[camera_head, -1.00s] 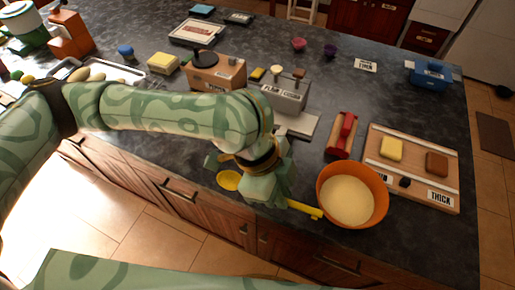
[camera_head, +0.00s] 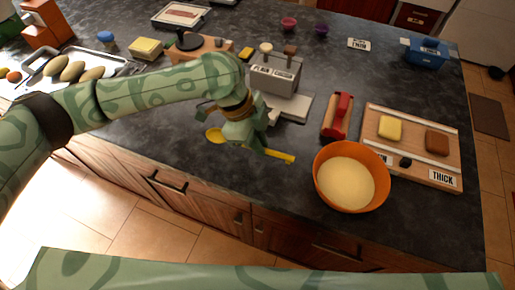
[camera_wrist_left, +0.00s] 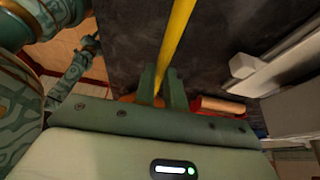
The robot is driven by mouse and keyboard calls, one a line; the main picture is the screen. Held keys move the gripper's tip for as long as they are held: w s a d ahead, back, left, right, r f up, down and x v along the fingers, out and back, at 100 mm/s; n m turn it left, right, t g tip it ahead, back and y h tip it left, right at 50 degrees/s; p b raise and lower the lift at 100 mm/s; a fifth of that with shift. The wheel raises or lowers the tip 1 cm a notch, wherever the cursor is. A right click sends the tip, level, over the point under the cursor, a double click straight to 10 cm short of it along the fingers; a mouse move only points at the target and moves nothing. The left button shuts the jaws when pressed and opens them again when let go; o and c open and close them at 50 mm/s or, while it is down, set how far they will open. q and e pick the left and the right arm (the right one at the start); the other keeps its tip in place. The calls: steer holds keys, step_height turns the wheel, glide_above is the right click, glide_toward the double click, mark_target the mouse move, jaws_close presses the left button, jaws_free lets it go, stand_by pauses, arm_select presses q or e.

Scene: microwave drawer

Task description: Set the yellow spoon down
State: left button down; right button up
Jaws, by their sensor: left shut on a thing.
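The yellow spoon (camera_head: 280,157) lies across my left gripper in the head view, its round bowl (camera_head: 215,135) on the left and its handle end on the right, left of the orange bowl. My left gripper (camera_head: 257,148) is shut on the spoon's handle, over the front part of the dark counter. In the left wrist view the yellow handle (camera_wrist_left: 178,38) passes between the two fingers (camera_wrist_left: 162,88). The exact gap between spoon and counter cannot be told. My right gripper is not in view.
An orange bowl (camera_head: 323,188) of pale batter stands right of the spoon. A red-topped wooden tool (camera_head: 340,115) and a board (camera_head: 410,165) with yellow and brown blocks lie beyond it. A grey box (camera_head: 275,75) stands behind my gripper. Dark counter (camera_head: 185,130) is clear to the left.

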arm_select(q)
steer(key=shift+w+a+f, duration=0.1)
steer(key=shift+w+f, duration=0.35)
steer(key=shift+f, duration=0.15)
steer(key=f, duration=0.3)
steer(key=shift+w+a+f, duration=0.15)
steer(key=shift+w, duration=0.15)
steer(key=c, duration=1.5)
jaws_free()
steer(key=shift+o, duration=0.2)
steer(key=shift+f+b, duration=0.2)
steer(key=shift+b, duration=0.35)
steer(key=shift+f+b, duration=0.3)
steer(key=shift+b, duration=0.3)
steer(key=p+v, duration=0.5)
steer(key=v, duration=1.2)
steer(key=shift+d, duration=0.35)
